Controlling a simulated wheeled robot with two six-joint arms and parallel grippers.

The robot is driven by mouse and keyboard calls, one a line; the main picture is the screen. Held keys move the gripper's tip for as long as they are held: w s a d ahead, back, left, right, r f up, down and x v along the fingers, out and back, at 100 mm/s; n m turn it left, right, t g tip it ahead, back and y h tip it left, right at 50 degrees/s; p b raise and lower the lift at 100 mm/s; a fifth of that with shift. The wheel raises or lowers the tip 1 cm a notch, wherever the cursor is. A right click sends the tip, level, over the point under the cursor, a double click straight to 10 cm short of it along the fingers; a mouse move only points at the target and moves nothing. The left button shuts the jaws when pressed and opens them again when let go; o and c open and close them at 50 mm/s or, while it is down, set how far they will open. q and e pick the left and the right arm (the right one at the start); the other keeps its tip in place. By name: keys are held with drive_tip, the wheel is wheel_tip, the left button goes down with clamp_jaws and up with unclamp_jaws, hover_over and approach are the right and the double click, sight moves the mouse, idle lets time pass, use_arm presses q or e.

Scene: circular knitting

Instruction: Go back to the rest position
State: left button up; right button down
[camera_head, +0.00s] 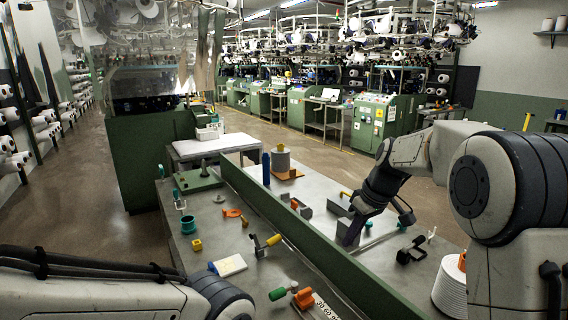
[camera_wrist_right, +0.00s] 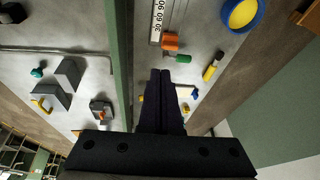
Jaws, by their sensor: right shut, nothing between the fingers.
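My right gripper (camera_head: 350,238) reaches in from the right in the head view and hangs above the workbench, near the long green divider (camera_head: 315,250). In the right wrist view its two dark fingers (camera_wrist_right: 161,80) lie side by side, closed together with nothing between them. The gripper's height above the bench is hard to judge. My left arm shows only as a link along the lower left of the head view; its gripper is out of the picture.
Right of the divider stand grey brackets (camera_head: 338,206), a black clamp (camera_head: 411,250) and a white yarn cone (camera_head: 451,286). Left of it lie a white pad (camera_head: 228,265), a yellow-handled tool (camera_head: 272,240) and an orange-and-green tool (camera_head: 291,291). Bare bench surface lies between them.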

drive_tip(key=s+a+f+g+b, duration=0.1)
drive_tip(key=s+a+f, duration=0.2)
drive_tip(key=s+a, duration=0.7)
drive_tip(key=s+f+h+b, duration=0.1)
drive_tip(key=s+f, duration=0.3)
drive_tip(key=s, duration=0.8)
drive_tip(key=s+a+f+g+h+b, duration=0.1)
drive_tip(key=s+f, duration=0.3)
drive_tip(key=s, duration=0.8)
drive_tip(key=shift+b, duration=0.6)
drive_tip(key=shift+s, duration=0.1)
